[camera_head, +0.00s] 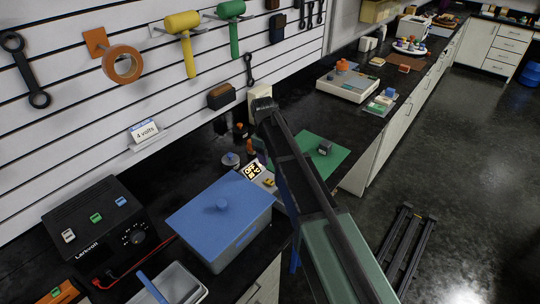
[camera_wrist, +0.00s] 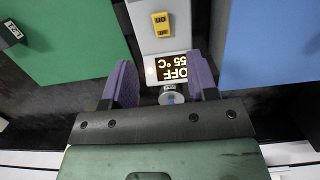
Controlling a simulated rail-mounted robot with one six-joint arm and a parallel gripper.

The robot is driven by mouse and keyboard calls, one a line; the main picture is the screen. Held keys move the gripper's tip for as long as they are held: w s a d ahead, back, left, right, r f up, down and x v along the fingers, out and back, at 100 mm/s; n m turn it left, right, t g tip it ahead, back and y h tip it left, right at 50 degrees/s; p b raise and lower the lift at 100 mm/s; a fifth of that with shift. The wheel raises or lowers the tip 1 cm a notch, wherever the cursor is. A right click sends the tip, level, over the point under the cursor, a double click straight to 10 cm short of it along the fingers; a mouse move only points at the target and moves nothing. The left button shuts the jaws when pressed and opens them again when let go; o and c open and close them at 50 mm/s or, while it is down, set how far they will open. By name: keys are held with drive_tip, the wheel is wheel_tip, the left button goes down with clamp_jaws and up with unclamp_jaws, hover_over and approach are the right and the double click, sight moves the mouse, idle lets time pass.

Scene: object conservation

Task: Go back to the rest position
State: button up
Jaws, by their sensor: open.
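My gripper (camera_wrist: 160,68) is open and empty in the wrist view, with its two purple fingers spread apart. A pale device with a lit display (camera_wrist: 171,67) reading "OFF 55 °C" shows between and beyond the fingers. The display also shows in the head view (camera_head: 252,170). A yellow labelled block (camera_wrist: 161,23) sits on the pale device. In the head view my arm reaches over the dark bench from the lower right, and the fingers are hard to make out there.
A blue lidded box (camera_head: 240,240) stands left of the device. A green mat (camera_head: 335,163) with a small dark cube (camera_head: 324,147) lies to its right. A black power supply (camera_head: 85,220) stands at the left. Tools hang on the slatted wall (camera_head: 65,135) behind the bench.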

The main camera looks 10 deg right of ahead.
drive_tip(key=shift+f, duration=0.1)
drive_tip(key=s+d+m, duration=0.4)
drive_tip(key=s, duration=0.8)
drive_tip(key=s+d+f+m+t+y+b, duration=0.1)
drive_tip(key=s+d+m, duration=0.3)
drive_tip(key=s, duration=0.9)
drive_tip(key=shift+d+f+m, duration=0.2)
drive_tip(key=shift+f+m, duration=0.1)
drive_tip(key=shift+m, duration=0.1)
drive_tip(key=shift+s, duration=0.15)
